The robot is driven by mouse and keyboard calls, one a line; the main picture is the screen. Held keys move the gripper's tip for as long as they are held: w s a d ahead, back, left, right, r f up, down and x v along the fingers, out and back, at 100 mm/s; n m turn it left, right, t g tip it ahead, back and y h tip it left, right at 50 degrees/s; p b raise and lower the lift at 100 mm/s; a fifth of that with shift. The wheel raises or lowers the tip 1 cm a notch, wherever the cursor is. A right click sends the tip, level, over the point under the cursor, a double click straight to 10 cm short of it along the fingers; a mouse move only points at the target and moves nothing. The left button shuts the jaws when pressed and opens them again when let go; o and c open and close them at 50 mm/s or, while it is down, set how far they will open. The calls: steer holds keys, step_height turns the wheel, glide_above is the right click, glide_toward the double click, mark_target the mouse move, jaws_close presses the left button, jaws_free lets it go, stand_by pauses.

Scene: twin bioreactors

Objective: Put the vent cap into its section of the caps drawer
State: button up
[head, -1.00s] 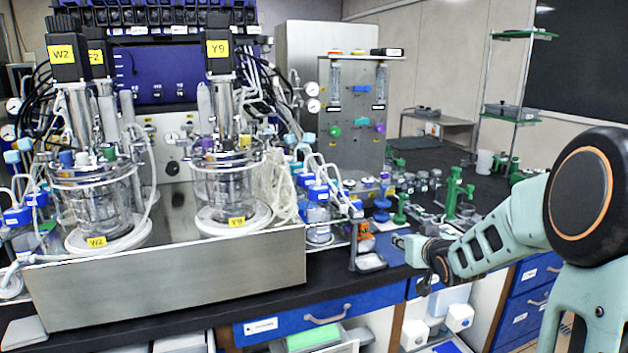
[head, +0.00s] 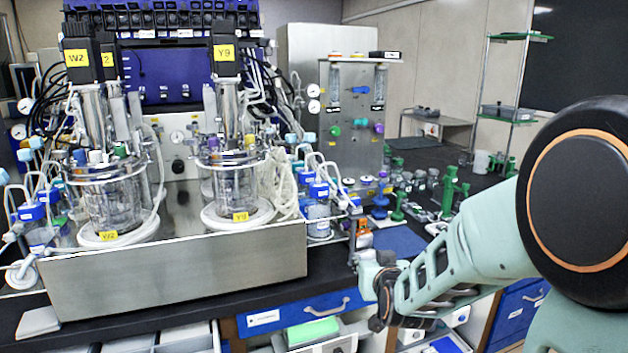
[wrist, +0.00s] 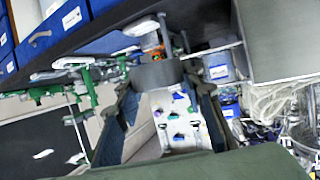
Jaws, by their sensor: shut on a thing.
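My gripper (head: 366,262) is at the end of my arm, low over the front edge of the bench, right of the steel reactor stand. In the wrist view its two long fingers are shut on a dark grey, rounded piece (wrist: 156,75), which looks like the vent cap. In the head view the cap is too small or hidden to make out. A blue drawer front (head: 297,313) with a label and a handle is under the bench edge, below and left of the gripper. The labels are too small to read, so I cannot tell which drawer is for caps.
The steel stand (head: 180,258) with two glass reactors fills the left of the bench. Open pale compartments (head: 185,338) and a green box (head: 313,330) are below the bench. Green clamp stands (head: 449,190) and small parts stand at the right back.

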step_height(320, 180, up, 16)
steer(key=p, duration=1.4)
steer(key=shift+d+p, duration=0.2)
steer(key=shift+p, duration=0.1)
steer(key=shift+w+d+f, duration=0.1)
steer(key=shift+w+d, duration=0.05)
